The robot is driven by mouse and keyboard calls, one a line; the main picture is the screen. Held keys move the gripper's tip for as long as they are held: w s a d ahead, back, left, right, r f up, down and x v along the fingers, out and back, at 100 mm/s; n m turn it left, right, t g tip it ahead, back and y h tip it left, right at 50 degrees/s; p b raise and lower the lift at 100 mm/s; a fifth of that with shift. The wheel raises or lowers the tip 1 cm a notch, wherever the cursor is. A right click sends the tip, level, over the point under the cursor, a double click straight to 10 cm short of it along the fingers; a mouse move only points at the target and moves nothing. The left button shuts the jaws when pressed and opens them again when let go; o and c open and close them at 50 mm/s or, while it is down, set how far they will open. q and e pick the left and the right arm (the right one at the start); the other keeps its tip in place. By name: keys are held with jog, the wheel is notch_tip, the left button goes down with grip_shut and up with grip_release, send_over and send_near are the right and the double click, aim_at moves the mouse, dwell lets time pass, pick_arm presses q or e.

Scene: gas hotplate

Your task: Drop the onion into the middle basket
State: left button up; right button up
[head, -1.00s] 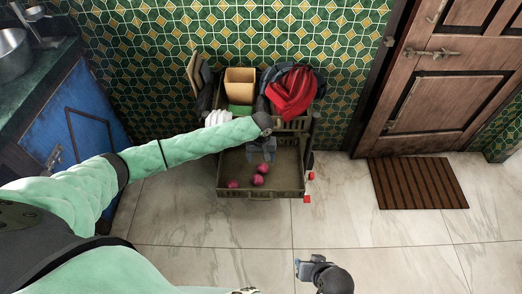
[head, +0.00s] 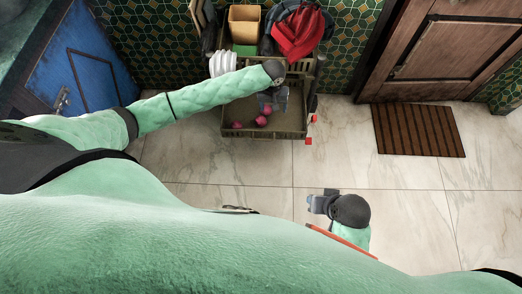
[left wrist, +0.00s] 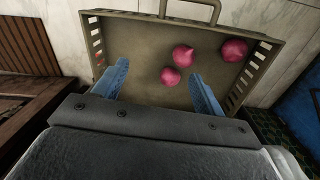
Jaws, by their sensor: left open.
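Three reddish-pink onions lie on the floor of a pulled-out grey-brown basket (head: 285,132). One onion (head: 261,120) is near the middle, another (head: 238,125) is nearer the front left corner, and the third is partly hidden by my gripper. My left gripper (head: 272,104) is over the rear of this basket. In the left wrist view, my left gripper (left wrist: 158,80) is open and empty, with one onion (left wrist: 170,76) just beyond its fingertips, another (left wrist: 183,55) behind it and one (left wrist: 234,50) near the side wall. My right gripper (head: 312,204) hangs over the floor; its jaws are unclear.
The basket belongs to a cart against the green tiled wall. Its top holds a tan box (head: 244,24), a red cloth (head: 295,35) and white rolled items or plates (head: 222,63). A brown doormat (head: 418,130) lies by the wooden door at right. The marble floor before the cart is clear.

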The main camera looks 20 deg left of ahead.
pick_arm(q)
jog(key=s+d+r+m+t+h, duration=0.1)
jog(key=s+d+m+h, duration=0.1)
jog(key=s+d, duration=0.6)
jog(key=s+d+r+m+h, duration=0.1)
jog(key=s+d+m, duration=0.1)
jog(key=s+d, duration=0.6)
jog(key=s+a+r+t, duration=0.1)
jog(key=s+a+r, duration=0.2)
jog(key=s, duration=0.6)
jog(key=s+a+r+t, duration=0.1)
jog(key=s+a+r, duration=0.2)
jog(key=s+a, duration=0.4)
jog(key=shift+s+a+r+m, duration=0.2)
jog(key=shift+s+r+m, duration=0.15)
jog(key=shift+s, duration=0.5)
jog(key=shift+y, duration=0.3)
